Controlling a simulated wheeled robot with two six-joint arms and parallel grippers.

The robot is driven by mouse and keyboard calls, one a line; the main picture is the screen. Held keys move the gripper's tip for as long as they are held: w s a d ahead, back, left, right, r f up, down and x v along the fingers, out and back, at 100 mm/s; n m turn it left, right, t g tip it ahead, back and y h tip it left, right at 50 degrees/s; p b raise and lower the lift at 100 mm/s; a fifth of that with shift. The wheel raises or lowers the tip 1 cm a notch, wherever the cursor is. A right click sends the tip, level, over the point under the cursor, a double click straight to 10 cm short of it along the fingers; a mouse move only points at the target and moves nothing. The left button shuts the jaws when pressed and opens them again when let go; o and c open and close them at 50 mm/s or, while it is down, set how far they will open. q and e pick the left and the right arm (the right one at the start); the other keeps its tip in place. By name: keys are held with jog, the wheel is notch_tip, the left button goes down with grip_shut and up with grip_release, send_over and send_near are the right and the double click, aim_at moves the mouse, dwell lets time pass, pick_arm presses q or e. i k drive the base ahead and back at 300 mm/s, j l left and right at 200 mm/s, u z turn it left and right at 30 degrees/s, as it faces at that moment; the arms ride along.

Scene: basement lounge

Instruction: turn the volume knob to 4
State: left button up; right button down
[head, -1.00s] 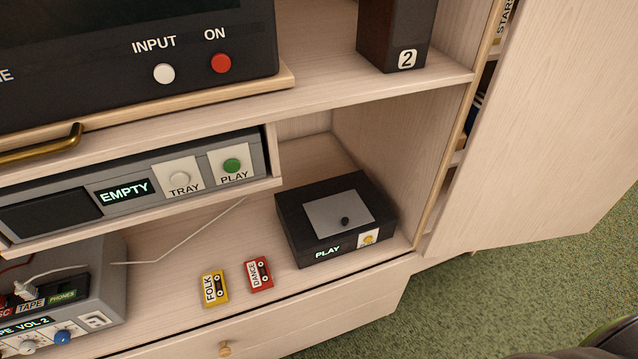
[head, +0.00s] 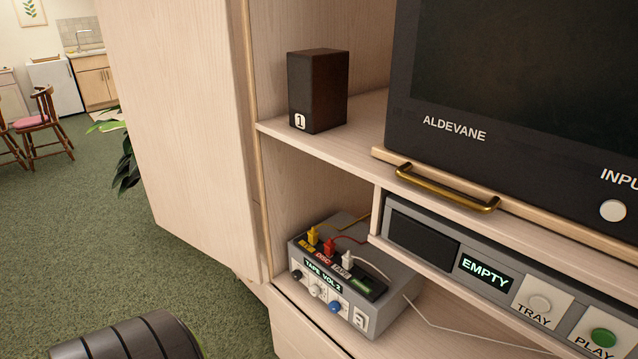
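The grey amplifier box (head: 388,312) stands on the lower shelf at the left end of the cabinet. Its lit display (head: 323,274) reads "TAPE VOL 2". Below the display is a row of small knobs: a black knob (head: 296,275), pale knobs (head: 316,290) and a blue knob (head: 335,306). Their labels are too small to read, so I cannot tell which is the volume knob. Yellow, red and white plugs sit in its top, near the labels DISC and TAPE.
A disc player (head: 452,255) showing "EMPTY" is right of the amplifier, under a brass handle (head: 447,190) and a large screen (head: 530,70). Speaker 1 (head: 325,90) stands above. An open cabinet door (head: 185,130) is at left. A dark ribbed object (head: 130,340) is at lower left.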

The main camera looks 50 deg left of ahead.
aim_at(314, 290)
jog(key=u, duration=1.55)
